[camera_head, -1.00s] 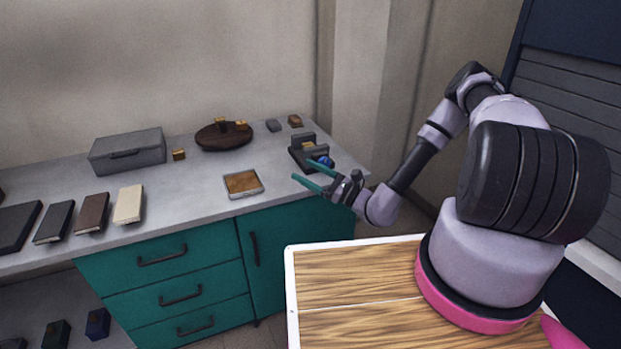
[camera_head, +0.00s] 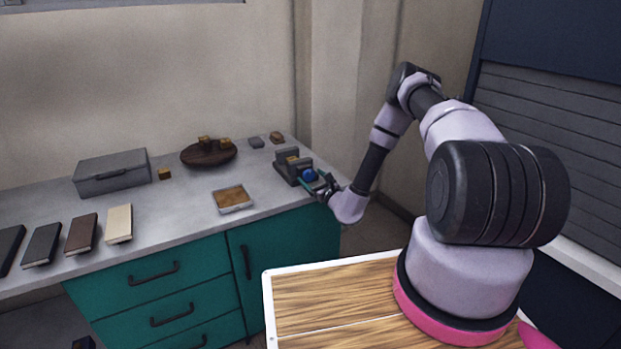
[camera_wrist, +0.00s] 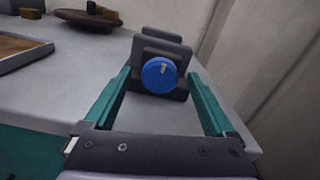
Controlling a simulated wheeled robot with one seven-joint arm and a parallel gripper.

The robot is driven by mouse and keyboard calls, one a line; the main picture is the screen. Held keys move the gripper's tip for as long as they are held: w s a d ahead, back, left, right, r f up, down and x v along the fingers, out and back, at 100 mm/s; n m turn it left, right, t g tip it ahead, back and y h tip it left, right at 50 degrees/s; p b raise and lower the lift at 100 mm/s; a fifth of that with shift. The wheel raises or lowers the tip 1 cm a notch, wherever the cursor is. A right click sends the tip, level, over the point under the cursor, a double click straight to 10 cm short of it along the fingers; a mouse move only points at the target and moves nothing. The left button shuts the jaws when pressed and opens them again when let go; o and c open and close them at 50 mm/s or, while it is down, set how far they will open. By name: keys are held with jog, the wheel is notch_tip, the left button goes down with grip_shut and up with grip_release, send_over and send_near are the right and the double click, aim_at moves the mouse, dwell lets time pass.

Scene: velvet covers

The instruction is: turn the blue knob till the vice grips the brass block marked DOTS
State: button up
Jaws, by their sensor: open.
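The grey vice (camera_head: 285,166) stands at the right end of the counter, with a brass block (camera_head: 293,160) between its jaws. The block's marking is too small to read, and I cannot tell whether the jaws touch it. The blue knob (camera_head: 309,175) is on the vice's near side. In the wrist view the knob (camera_wrist: 160,75) faces me with a pale mark near its top, and the vice (camera_wrist: 160,45) hides the block. My gripper (camera_wrist: 160,85) is open, its teal fingers on either side of the knob, with a visible gap on both sides.
A shallow tray (camera_head: 233,208) with a brown inside lies left of the vice. A round dark board (camera_head: 190,157) carries brass blocks. A grey case (camera_head: 112,180), a small brass block (camera_head: 165,174) and several book-like slabs stand farther left. Two small blocks lie behind the vice.

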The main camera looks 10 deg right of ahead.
jog(key=shift+w+a, duration=0.2)
jog(key=shift+w, duration=0.45)
jog(key=c, duration=1.4)
jog(key=shift+o, duration=0.2)
jog(key=shift+m, duration=0.3)
